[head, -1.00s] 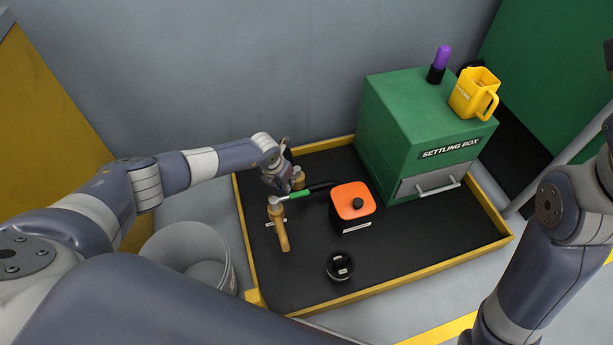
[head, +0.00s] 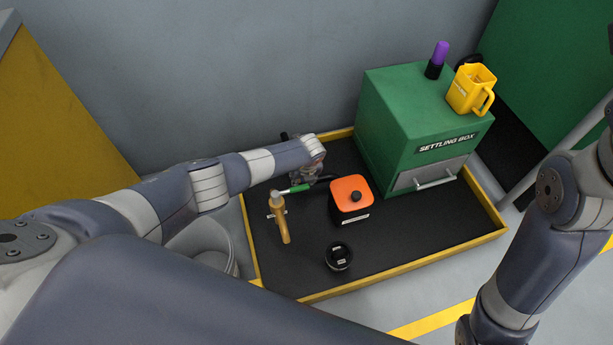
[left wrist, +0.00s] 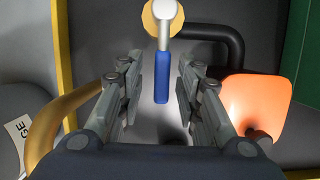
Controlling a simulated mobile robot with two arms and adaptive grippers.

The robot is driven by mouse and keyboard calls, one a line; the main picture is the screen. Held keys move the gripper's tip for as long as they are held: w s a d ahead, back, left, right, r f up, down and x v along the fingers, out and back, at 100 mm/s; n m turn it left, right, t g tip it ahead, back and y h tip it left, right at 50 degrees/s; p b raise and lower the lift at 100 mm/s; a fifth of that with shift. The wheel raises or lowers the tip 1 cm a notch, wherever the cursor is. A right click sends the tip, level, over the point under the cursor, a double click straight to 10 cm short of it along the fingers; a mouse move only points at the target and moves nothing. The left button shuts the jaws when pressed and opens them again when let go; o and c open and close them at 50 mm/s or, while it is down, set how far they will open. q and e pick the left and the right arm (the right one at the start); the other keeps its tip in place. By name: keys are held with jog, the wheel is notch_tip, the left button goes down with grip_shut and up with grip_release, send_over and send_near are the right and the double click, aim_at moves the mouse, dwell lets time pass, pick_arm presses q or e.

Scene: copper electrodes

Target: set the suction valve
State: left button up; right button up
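In the left wrist view a valve lever with a blue grip (left wrist: 161,86) extends from a pale metal hub on a brass fitting (left wrist: 153,22). My left gripper (left wrist: 160,72) is open, with one finger on each side of the blue grip and visible gaps between. In the head view my left gripper (head: 306,172) is at the back left of the tray and hides this valve. A second valve with a green grip (head: 293,189) sits on a brass pipe (head: 284,226) in front of it. My right gripper is out of view; only my right arm shows.
An orange-topped pump (head: 350,192) stands right of the valves, with a black hose (left wrist: 236,48) behind. A round black part (head: 338,257) lies in the yellow-rimmed tray (head: 400,272). The green settling box (head: 395,125) bears a yellow jug (head: 470,89). A pale bucket (head: 205,245) stands left.

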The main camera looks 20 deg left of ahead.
pick_arm(q)
jog(key=shift+r, duration=0.15)
notch_tip(320, 180, up, 6)
jog(key=p, duration=0.6)
jog(key=v, duration=1.1)
jog(key=shift+r, duration=0.4)
jog(key=shift+s, duration=0.15)
